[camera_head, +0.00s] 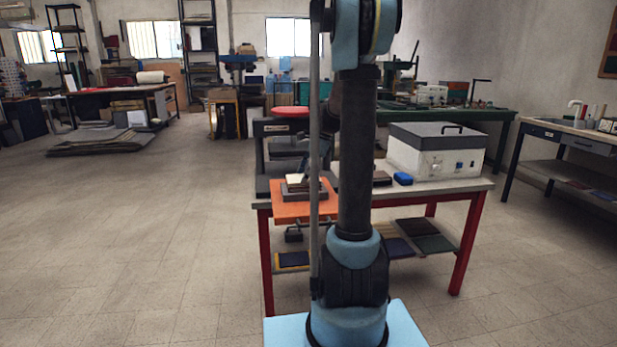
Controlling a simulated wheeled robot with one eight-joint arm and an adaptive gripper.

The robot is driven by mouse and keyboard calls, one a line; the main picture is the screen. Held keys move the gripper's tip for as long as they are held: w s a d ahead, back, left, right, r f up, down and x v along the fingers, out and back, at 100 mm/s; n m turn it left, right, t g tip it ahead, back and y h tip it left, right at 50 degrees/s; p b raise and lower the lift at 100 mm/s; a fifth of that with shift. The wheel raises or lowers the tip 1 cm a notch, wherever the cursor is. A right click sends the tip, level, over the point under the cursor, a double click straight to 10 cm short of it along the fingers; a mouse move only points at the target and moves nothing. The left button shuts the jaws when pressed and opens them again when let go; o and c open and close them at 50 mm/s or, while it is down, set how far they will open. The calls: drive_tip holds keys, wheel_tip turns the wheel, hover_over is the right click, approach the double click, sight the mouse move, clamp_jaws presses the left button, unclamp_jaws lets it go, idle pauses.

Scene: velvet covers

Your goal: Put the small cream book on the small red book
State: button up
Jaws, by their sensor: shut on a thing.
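A small cream, book-like thing (297,180) shows on top of a brownish flat stack (299,191) on the orange board at the table's left front. It is too small to tell how it lies or whether anything touches it. I cannot make out the small red book; part of the tabletop is hidden behind my arm. My arm stands upright in the middle of the view, and a darker link of it runs down behind the column. My gripper cannot be made out; it is hidden behind the arm or lost among dark shapes near the stack.
The orange board (290,211) lies on a red-legged table (459,186). A black press-like machine (264,150) stands behind the board. A white box with a grey lid (436,158), a blue item (403,178) and a brown item (382,178) are at right.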

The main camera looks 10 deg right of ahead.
drive_tip(key=shift+f, duration=0.1)
drive_tip(key=o, duration=1.1)
